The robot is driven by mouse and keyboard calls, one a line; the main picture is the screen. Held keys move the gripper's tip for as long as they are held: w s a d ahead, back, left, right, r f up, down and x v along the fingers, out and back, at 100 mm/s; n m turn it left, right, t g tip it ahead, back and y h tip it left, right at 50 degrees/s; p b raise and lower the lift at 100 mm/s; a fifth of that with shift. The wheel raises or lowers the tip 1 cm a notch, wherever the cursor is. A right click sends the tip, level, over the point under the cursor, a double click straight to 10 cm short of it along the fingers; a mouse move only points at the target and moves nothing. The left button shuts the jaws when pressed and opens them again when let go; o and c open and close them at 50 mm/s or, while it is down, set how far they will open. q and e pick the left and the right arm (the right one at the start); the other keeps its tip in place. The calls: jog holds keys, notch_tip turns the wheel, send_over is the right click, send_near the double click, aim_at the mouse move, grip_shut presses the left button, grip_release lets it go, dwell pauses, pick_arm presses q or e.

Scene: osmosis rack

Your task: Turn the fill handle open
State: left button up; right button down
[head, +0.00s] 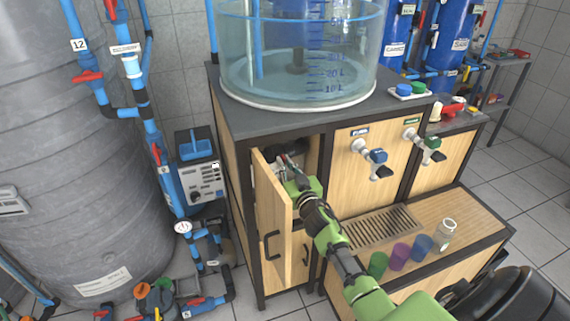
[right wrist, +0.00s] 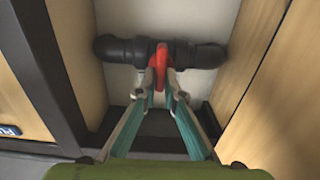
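A red handle (right wrist: 160,62) sits on a black pipe (right wrist: 206,56) that runs across the inside of the open cabinet. My right gripper (right wrist: 162,86) reaches in with its fingertips on both sides of the handle's lower part, closed onto it. In the head view my right gripper (head: 285,166) is inside the cabinet opening, past the open wooden door (head: 270,205); the handle is hardly visible there behind the gripper. My left gripper is not in view.
The open door stands close to the left of my right arm, and cabinet walls flank the gripper. A clear water tank (head: 300,60) stands on the counter above. Taps (head: 375,157), a drip grate (head: 383,228) and several coloured cups (head: 399,256) are to the right.

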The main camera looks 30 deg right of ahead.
jog(key=shift+n, duration=0.3)
jog(key=n+b, duration=0.1)
jog(key=n, duration=0.4)
jog(key=a+f+n+b, duration=0.1)
jog(key=n, duration=0.5)
jog(key=n+b, duration=0.2)
jog(key=n, duration=0.4)
jog(key=shift+w+a+f, duration=0.15)
jog(key=shift+a+f, duration=0.05)
jog(key=shift+f, duration=0.1)
jog(key=shift+n, duration=0.3)
dwell(0.3)
jog(key=c, duration=2.1)
grip_release()
jog(key=shift+c, duration=0.2)
